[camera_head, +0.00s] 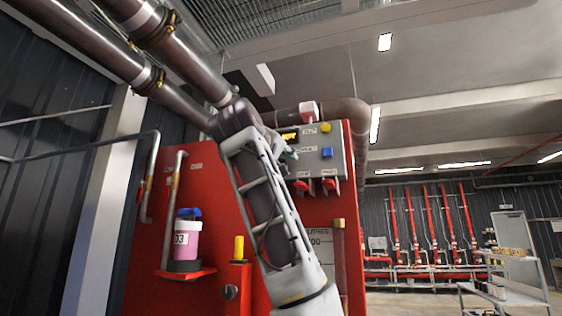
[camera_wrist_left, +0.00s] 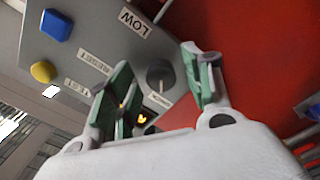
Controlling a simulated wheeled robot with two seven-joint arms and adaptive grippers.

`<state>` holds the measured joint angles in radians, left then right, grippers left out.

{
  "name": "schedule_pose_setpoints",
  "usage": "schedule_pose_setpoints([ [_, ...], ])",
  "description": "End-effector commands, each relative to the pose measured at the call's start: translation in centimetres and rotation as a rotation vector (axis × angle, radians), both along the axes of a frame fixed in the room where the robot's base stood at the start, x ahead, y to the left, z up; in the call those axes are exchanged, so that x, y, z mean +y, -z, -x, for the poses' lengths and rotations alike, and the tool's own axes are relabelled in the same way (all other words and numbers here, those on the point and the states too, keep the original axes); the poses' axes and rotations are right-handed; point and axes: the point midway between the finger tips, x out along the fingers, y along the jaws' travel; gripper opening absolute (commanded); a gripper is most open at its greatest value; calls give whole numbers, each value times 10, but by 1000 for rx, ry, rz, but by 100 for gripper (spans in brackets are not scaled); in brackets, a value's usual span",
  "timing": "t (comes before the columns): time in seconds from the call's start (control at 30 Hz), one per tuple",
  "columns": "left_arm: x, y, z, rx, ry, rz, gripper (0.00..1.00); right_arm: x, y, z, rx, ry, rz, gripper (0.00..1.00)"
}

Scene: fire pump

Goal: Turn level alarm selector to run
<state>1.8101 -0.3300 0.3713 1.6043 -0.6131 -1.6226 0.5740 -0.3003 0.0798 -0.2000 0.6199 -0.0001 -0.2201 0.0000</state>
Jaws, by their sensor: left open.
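A grey control panel (camera_head: 336,167) is mounted on a red cabinet. In the left wrist view the panel (camera_wrist_left: 88,42) carries a dark round knob (camera_wrist_left: 160,75), apparently the selector, with a small label beside it too small to read. My left gripper (camera_wrist_left: 156,57) is open, with its green-padded fingers on either side of the knob in the picture. I cannot tell whether they touch it. In the head view my left gripper (camera_head: 285,152) is at the panel's left part, and my arm hides the knob there. My right gripper is not in view.
The panel has a blue button (camera_head: 327,152), a yellow button (camera_head: 326,127), a lit display (camera_head: 288,135) and two red knobs (camera_head: 301,185) (camera_head: 330,183). A shelf (camera_head: 186,272) with a pink container (camera_head: 187,240) juts from the cabinet. Large pipes run overhead. A cart (camera_head: 505,290) stands far right.

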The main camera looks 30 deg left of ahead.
Motion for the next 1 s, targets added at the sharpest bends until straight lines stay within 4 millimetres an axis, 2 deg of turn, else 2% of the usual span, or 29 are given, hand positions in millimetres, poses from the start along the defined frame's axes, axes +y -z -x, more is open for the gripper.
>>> schedule_pose_setpoints([
  [0.2,3,-1,-10,0,0,0,51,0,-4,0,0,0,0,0],
  [0.5,3,0,-11,-1,-1,0,51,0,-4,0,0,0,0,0],
  [0.87,3,0,-11,-1,-1,0,5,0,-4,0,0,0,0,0],
  [1.0,3,1,-11,1,-1,-3,5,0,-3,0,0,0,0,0],
])
